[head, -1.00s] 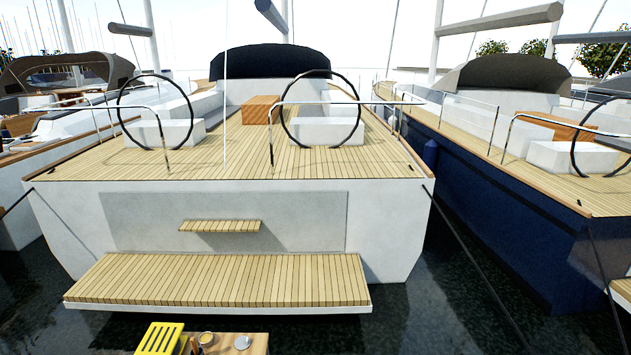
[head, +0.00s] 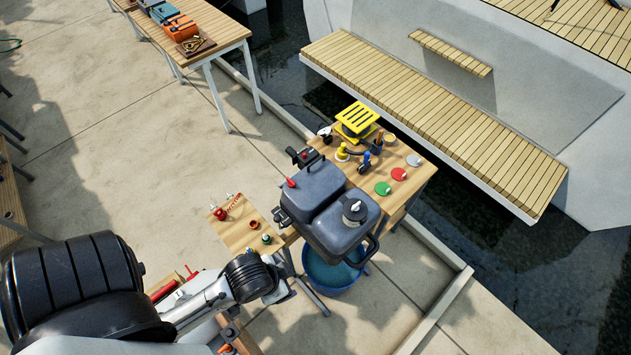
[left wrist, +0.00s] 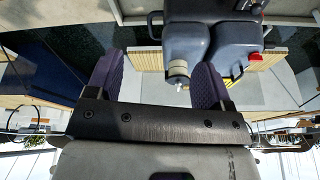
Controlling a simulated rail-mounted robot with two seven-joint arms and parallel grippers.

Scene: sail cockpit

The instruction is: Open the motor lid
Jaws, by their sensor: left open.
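The outboard motor (head: 325,205) has a dark grey-blue lid in two rounded parts, and it looks closed. A black and silver round knob (head: 354,211) sits on the part nearer the right. A black handle bar (head: 372,250) sticks out at its lower right. In the left wrist view the motor (left wrist: 205,42) is at the top, with the silver knob (left wrist: 178,72) between my finger lines. My left gripper (left wrist: 158,78) is open and empty, with purple fingers spread, apart from the motor. In the head view its fingers are hard to make out beside the black wrist. My right gripper is not seen.
A wooden bench (head: 425,178) behind the motor carries a yellow slatted box (head: 357,117), several discs and small tools. A blue bucket (head: 322,275) stands below the motor. A small wooden table (head: 240,232) is at its left. Open concrete lies left; water and a boat lie right.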

